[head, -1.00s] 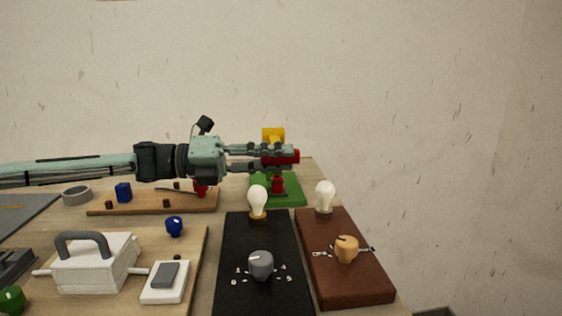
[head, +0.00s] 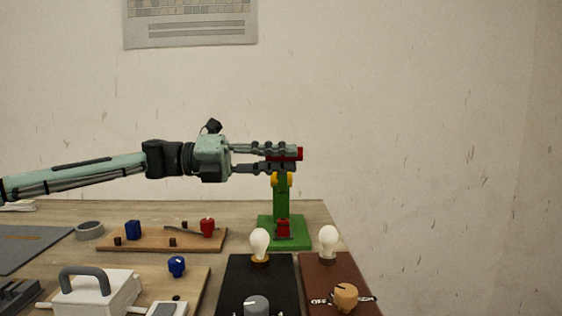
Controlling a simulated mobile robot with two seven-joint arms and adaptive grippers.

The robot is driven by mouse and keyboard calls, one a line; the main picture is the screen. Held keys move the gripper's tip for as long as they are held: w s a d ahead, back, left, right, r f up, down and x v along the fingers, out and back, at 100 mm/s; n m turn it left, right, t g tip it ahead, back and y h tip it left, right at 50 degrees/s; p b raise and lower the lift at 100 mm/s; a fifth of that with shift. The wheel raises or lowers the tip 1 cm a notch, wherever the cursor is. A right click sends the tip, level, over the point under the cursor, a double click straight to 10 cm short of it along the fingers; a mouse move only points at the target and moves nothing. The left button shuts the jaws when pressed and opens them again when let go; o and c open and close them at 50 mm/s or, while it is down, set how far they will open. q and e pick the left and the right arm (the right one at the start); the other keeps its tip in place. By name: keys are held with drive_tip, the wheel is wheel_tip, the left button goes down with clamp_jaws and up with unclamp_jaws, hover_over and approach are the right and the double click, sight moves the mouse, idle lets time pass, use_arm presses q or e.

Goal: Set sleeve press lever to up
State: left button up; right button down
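The sleeve press (head: 282,204) stands at the back right of the table: a green base and post, yellow pivot pieces (head: 289,180) near the post's top, and a small red part low on the post. Its lever shows as a red bar (head: 300,153) above the yellow pivot. My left gripper (head: 282,159) reaches in from the left, level, with one finger above and one below the red bar, closed around it. The fingers hide much of the bar and the post's top. My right gripper is out of view.
A wooden board (head: 130,240) with blue and red parts lies left of the press. In front are a black board (head: 232,272) and a brown board (head: 318,268), each with a bulb and a knob. A white case (head: 95,295) stands front left.

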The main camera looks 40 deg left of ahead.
use_arm(q)
drive_tip(key=o, duration=0.4)
drive_tip(key=shift+w+a+r, duration=0.1)
drive_tip(key=shift+w+a, duration=0.15)
drive_tip(key=shift+a, duration=0.05)
drive_tip(key=shift+s, duration=0.15)
drive_tip(key=v, duration=1.1)
drive_tip(key=shift+s+a, duration=0.3)
